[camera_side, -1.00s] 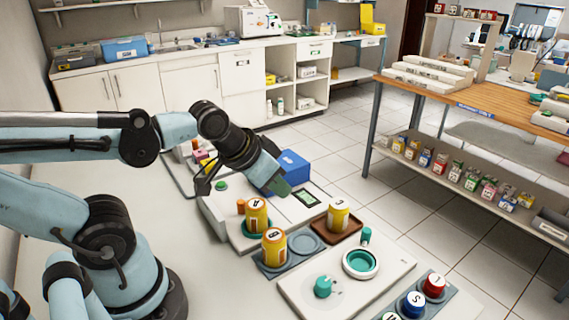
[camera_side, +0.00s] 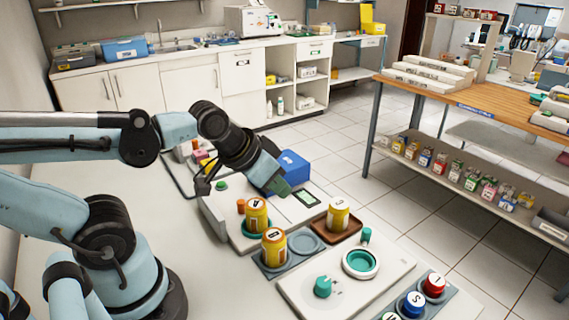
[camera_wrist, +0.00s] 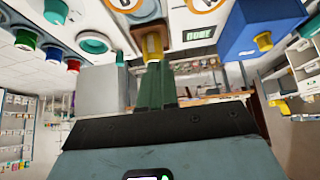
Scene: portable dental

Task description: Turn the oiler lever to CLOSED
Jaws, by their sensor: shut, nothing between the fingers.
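My gripper (camera_side: 277,188) is shut and empty, with green fingers. It hangs above the rear of the first white unit (camera_side: 222,214), near its display (camera_side: 307,198). Its closed fingers also show in the wrist view (camera_wrist: 156,82). A teal knob (camera_side: 323,286), which looks like the oiler lever, sits on the second white unit (camera_side: 375,290), towards the front and well apart from my gripper. Small marks lie beside it, too small to read. The knob shows at the top left of the wrist view (camera_wrist: 56,11). I cannot tell its setting.
Yellow cans stand on a teal ring (camera_side: 256,215), a grey-blue holder (camera_side: 274,246) and a brown tray (camera_side: 345,229), between my gripper and the knob. A teal cup (camera_side: 361,262) and a teal post (camera_side: 366,236) are on the second unit. A blue box (camera_side: 293,166) stands behind my gripper.

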